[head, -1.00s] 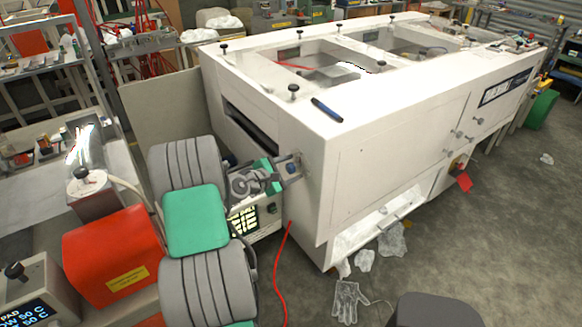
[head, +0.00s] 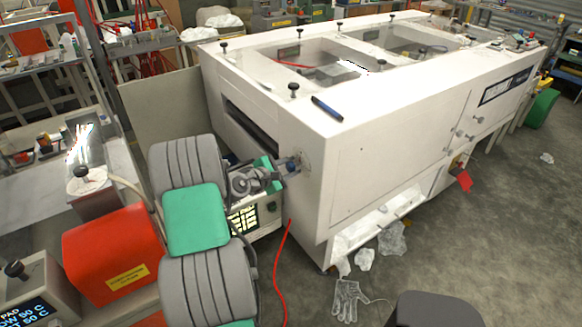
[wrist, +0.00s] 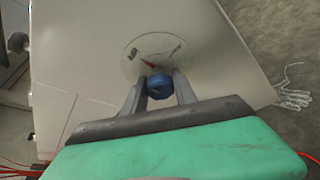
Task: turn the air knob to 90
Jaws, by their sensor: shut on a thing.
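The air knob (wrist: 159,84) is blue and sits on a round pale dial plate (wrist: 150,56) on the white machine's side panel. A red pointer shows on the dial; I cannot read its scale. My gripper (wrist: 160,90) is shut on the knob, one finger on each side of it in the wrist view. In the head view my gripper (head: 284,168) meets the panel near its left front corner, and the knob there is partly hidden by the fingers.
The white machine (head: 390,150) fills the middle. A red cable (head: 283,262) runs down beside it. A red box (head: 112,254) stands at left. A glove (head: 349,300) and crumpled film (head: 392,238) lie on the floor at front. Open grey floor is at right.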

